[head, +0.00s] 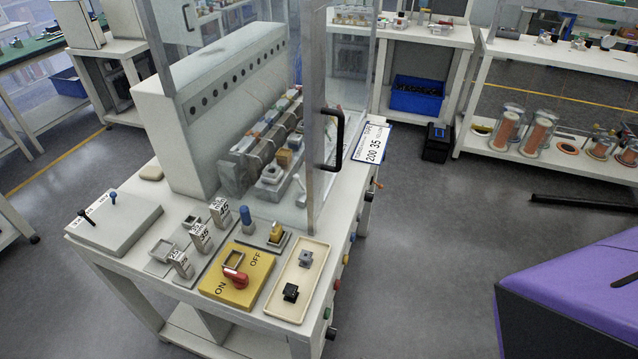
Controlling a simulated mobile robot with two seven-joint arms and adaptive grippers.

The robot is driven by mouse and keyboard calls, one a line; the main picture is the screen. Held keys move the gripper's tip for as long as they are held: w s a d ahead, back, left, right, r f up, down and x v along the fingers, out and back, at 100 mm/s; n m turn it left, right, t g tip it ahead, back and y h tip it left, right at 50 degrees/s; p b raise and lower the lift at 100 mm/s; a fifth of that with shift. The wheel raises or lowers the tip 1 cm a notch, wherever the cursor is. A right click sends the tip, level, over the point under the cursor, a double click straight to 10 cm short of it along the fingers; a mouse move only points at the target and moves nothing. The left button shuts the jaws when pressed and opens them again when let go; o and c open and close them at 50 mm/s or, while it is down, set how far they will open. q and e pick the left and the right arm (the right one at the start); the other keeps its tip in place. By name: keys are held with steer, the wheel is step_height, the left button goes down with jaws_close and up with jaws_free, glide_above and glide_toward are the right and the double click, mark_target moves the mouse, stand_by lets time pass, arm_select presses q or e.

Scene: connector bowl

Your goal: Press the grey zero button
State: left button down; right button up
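A white bench (140,250) carries the test station. Several small coloured knobs or buttons sit along its right side, among them a green one (327,313), a red one (337,312), a black one (331,333) and a yellow one (345,259). I cannot tell which of the parts is the grey zero button, and no zero label is readable. A yellow block (238,258) marked ON and OFF has a red rotary handle (235,277). Neither of my grippers is in view.
A clear guard with a black handle (334,140) stands over the clamped parts. A cream tray (292,305) holds two small connectors. A grey plate (115,222) lies at the left. Open floor (430,240) lies to the right; a purple-topped unit (580,290) stands beyond.

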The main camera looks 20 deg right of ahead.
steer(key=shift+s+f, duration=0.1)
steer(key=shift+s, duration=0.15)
